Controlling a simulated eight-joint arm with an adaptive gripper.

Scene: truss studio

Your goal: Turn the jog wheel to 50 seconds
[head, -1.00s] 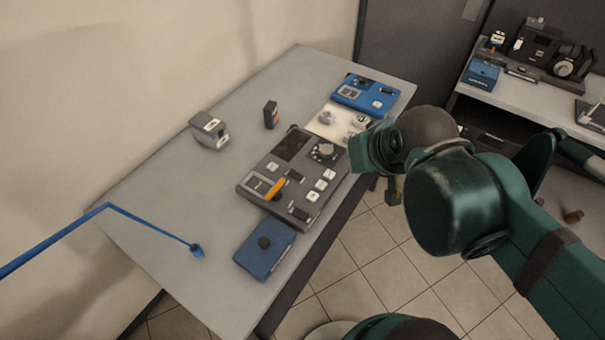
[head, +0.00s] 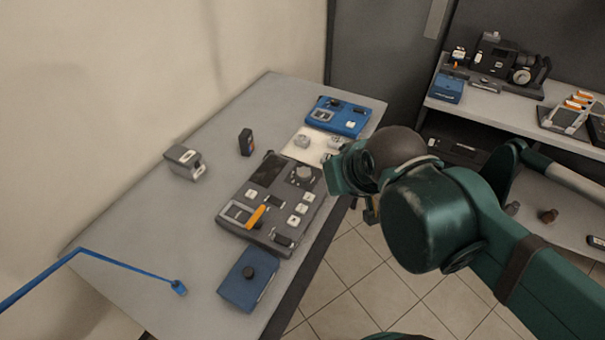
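The dark grey console (head: 238,212) lies on the grey table. It has an orange lever, several pale buttons and a dark screen (head: 268,170). A round knob with a pale top (head: 303,174), which looks like the jog wheel, sits near its far right corner. Any reading on the screen is too small to make out. My arm comes in from the right, and its dark green end is beside the console's far right side, apart from the wheel. My gripper (head: 370,210) shows only in part below the wrist; its fingers are mostly hidden.
A blue box with a black knob (head: 243,288) lies in front of the console. A blue device (head: 340,118) and a white panel (head: 300,152) are behind it. A grey device (head: 184,162), a small black box (head: 245,142) and a blue jointed rod (head: 125,264) occupy the left side.

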